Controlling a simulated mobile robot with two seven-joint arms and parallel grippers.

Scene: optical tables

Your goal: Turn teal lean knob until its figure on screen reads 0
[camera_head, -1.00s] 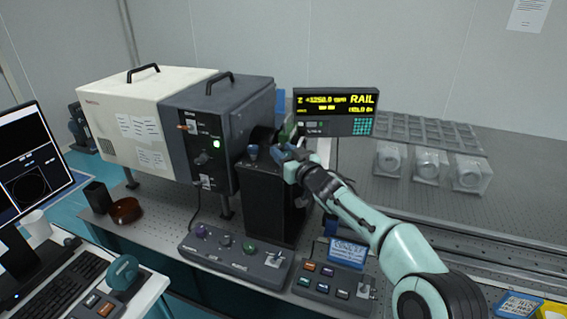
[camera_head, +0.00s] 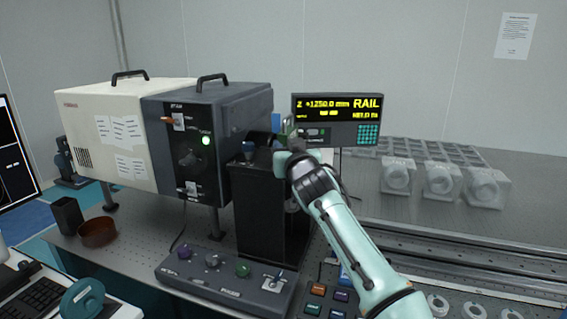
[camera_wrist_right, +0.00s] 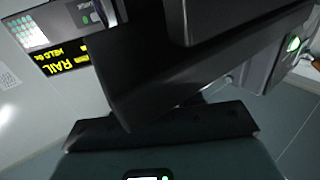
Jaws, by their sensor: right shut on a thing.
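My right gripper (camera_head: 287,157) is at the top of the black stage (camera_head: 268,212), in front of the RAIL display. It is shut on a small part there, apparently the teal lean knob, which its fingers and wrist hide. The display also shows upside down in the right wrist view (camera_wrist_right: 66,56). The monitor (camera_head: 12,165) is cut off at the left edge. My left gripper is out of view.
A beige and dark grey instrument box (camera_head: 200,110) stands left of the stage. A control panel (camera_head: 222,272) with purple, grey and green knobs lies in front. Clear-wrapped round parts (camera_head: 440,180) sit at the right. The bench between them and the rails is clear.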

